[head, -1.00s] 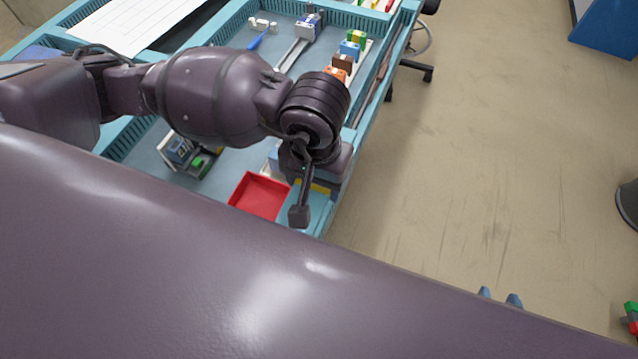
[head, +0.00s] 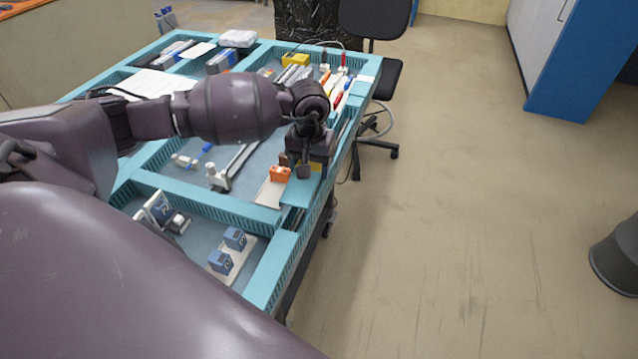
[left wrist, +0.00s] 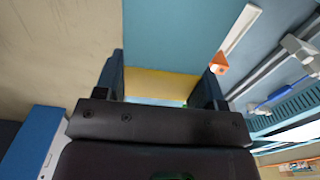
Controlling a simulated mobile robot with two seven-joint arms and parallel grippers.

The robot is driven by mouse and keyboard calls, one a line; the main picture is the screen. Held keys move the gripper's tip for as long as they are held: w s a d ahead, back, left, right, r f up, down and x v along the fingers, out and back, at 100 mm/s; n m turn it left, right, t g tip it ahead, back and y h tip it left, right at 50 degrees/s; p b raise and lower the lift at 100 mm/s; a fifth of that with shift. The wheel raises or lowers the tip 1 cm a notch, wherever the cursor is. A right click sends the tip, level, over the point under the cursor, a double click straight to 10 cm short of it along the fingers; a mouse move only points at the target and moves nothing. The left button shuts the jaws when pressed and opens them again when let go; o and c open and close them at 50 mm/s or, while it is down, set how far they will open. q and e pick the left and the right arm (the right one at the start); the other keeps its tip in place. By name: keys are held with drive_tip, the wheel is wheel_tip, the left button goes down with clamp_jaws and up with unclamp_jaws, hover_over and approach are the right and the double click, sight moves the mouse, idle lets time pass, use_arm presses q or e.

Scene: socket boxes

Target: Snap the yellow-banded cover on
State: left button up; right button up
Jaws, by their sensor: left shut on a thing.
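My left gripper (head: 308,168) is shut on the yellow-banded cover, a flat blue-teal panel (head: 298,192). In the left wrist view the cover's yellow band (left wrist: 160,85) lies between the two fingers (left wrist: 162,92), and its blue face (left wrist: 172,35) extends away from them. In the head view the gripper and wrist hide most of the band. The cover is at the right edge of the bench, over or near the rail; I cannot tell its height. My right gripper is not in view.
The teal-railed bench (head: 262,288) has several compartments. An orange block (head: 280,173) on a white strip is just left of the cover. Blue boxes (head: 220,262) on a white board stand in the near compartment.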

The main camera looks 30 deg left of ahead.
use_arm(q)
drive_tip(key=shift+w+d+m, duration=0.1)
drive_tip(key=shift+d+m, duration=0.05)
drive_tip(key=shift+m, duration=0.15)
drive_tip(key=shift+s+a+f, duration=0.1)
drive_tip(key=shift+s+a, duration=0.1)
drive_tip(key=shift+s, duration=0.1)
drive_tip(key=shift+f, duration=0.2)
wheel_tip(320, 180, down, 5)
drive_tip(key=shift+d+b, duration=0.1)
drive_tip(key=shift+b, duration=0.75)
drive_tip(key=shift+w+r, duration=0.1)
